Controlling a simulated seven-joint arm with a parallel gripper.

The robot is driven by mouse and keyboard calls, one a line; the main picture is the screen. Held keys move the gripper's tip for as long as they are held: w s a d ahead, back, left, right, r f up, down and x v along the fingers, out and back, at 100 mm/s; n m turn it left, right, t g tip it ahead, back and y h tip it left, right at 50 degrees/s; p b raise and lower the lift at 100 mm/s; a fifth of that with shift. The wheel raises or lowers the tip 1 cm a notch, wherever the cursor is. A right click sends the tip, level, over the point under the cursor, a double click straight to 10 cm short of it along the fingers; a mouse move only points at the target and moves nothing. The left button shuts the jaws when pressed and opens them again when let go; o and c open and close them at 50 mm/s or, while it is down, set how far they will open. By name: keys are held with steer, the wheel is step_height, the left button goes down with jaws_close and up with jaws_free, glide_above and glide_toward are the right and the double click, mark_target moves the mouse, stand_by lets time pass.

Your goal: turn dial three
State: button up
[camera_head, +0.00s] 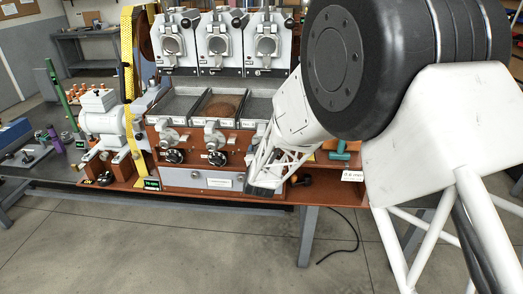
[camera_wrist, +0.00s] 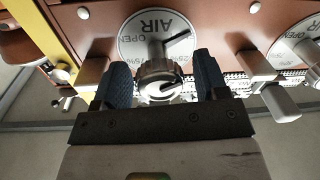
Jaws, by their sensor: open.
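A dial (camera_wrist: 160,80) with a grey ribbed knob sits on a round white plate (camera_wrist: 135,35) marked AIR, OPEN and percentages, upside down in the wrist view. My gripper (camera_wrist: 163,84) is open, with one dark blue finger pad on each side of this knob. I cannot tell whether either pad touches it. In the head view, two black-and-white dials show on the roaster's red-brown front, one at left (camera_head: 173,156) and one in the middle (camera_head: 217,158). The front's right part, where a third dial would be, is mostly covered by my arm.
Part of another dial plate (camera_wrist: 305,45) shows at right in the wrist view. Metal levers stand on both sides of the knob, at left (camera_wrist: 90,75) and right (camera_wrist: 258,68). In the head view, a silver drawer front (camera_head: 200,180) lies below the dials.

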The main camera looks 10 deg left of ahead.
steer(key=shift+s, duration=0.1)
steer(key=s, duration=0.7)
steer(key=shift+s+d, duration=0.25)
steer(key=shift+s, duration=0.05)
stand_by(0.3)
steer(key=s+d+r+g, duration=0.7)
steer(key=s+d+r, duration=0.4)
steer(key=d+r, duration=0.2)
steer(key=s+d+r+m+g, duration=0.1)
steer(key=s+d, duration=0.3)
steer(key=s, duration=0.6)
steer(key=s+d+r+m+g+h, duration=0.1)
steer(key=s+d+g, duration=0.3)
steer(key=s, duration=0.6)
steer(key=s+d+r+m+g, duration=0.1)
steer(key=s+d+r+g, duration=0.1)
steer(key=s+d, duration=0.3)
steer(key=s+g, duration=0.1)
steer(key=s, duration=0.3)
steer(key=shift+s+d, duration=0.15)
steer(key=shift+s, duration=0.25)
